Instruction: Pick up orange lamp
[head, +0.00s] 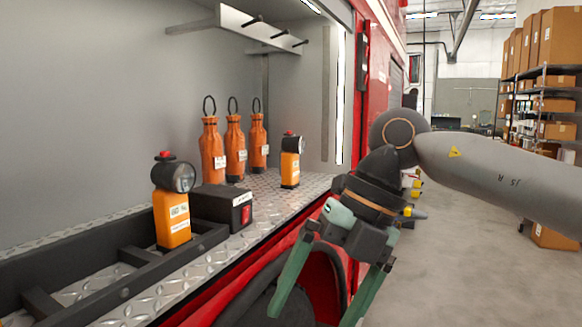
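Two orange lamps with black heads and red tops are in the head view. The nearer orange lamp (172,218) stands upright at the left, in a compartment of the black tray (95,300). The farther orange lamp (290,168) stands upright on the metal tread-plate shelf (262,190). My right gripper (314,312) has green fingers spread apart with nothing between them. It points down in front of the shelf edge, to the right of the nearer lamp and below the farther one. My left gripper is not in view.
A black box (222,207) with a red switch sits beside the nearer lamp. Several orange bottles (234,150) with black loops stand behind. A rack with pegs (262,28) hangs above. The red truck side (382,90) borders the shelf; floor at right is open.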

